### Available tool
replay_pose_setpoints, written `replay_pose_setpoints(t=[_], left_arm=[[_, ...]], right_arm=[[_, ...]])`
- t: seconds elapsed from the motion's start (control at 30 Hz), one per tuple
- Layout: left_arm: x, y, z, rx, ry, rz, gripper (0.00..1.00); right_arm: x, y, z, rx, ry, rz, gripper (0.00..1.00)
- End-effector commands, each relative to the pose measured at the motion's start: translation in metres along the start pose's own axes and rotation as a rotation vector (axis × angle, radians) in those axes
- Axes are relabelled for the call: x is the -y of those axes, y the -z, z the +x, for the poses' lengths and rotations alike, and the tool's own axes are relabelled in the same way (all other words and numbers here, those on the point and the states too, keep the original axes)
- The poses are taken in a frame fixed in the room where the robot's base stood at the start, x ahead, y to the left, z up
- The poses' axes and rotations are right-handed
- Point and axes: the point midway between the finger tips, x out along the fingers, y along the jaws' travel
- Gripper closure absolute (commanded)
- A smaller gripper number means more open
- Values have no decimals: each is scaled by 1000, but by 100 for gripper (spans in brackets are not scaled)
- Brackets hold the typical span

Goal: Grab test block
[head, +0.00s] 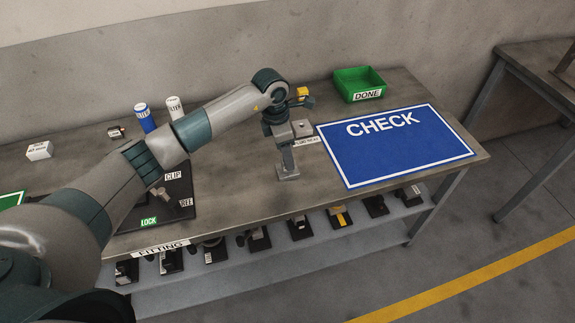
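My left arm reaches in from the left across the bench, and its gripper (285,136) points down over the bench, left of the blue CHECK mat (390,150). A grey metal block (302,128) shows right beside the gripper, with a small white label (306,141) in front of it. I cannot read the label clearly or tell for certain whether this is the test block. A grey upright piece with a flat foot (288,172) shows just below the gripper. The fingers are too small and overlapped to tell whether they hold anything. My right gripper is not in view.
A green DONE bin (359,84) stands at the back right. A small yellow piece (303,91) shows behind the gripper. Blue (145,117) and white (175,107) filter cylinders stand at the back left. A dark tray (183,212) lies partly behind my arm. Several parts sit on the lower shelf (270,250).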

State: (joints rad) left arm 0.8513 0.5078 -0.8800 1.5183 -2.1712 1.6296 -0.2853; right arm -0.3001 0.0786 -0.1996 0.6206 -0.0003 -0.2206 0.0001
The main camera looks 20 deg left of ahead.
Motion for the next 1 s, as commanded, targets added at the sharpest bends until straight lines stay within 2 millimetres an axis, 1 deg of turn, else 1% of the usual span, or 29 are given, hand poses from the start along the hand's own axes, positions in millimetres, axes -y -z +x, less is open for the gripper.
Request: replay_pose_setpoints(t=[0.03,0.07,0.2,0.3,0.77,0.87,0.9,0.97,1.0], left_arm=[[2,-1,2,-2,5,-1,53],[2,-1,6,-2,4,-1,53],[1,0,23,-2,3,-2,53],[0,-1,29,0,0,-1,53],[0,0,30,0,0,0,53],[0,0,30,0,0,0,75],[0,0,30,0,0,0,84],[0,0,30,0,0,0,99],[0,0,30,0,0,0,100]], right_arm=[[0,1,-9,0,0,0,69],[0,1,-12,0,0,0,69],[0,1,-15,0,0,0,69],[0,1,-16,0,0,0,69],[0,1,-15,0,0,0,69],[0,1,-15,0,0,-1,69],[-1,1,-15,0,0,-1,69],[-1,1,-15,0,0,-1,69],[-1,1,-15,0,-1,-1,69]])
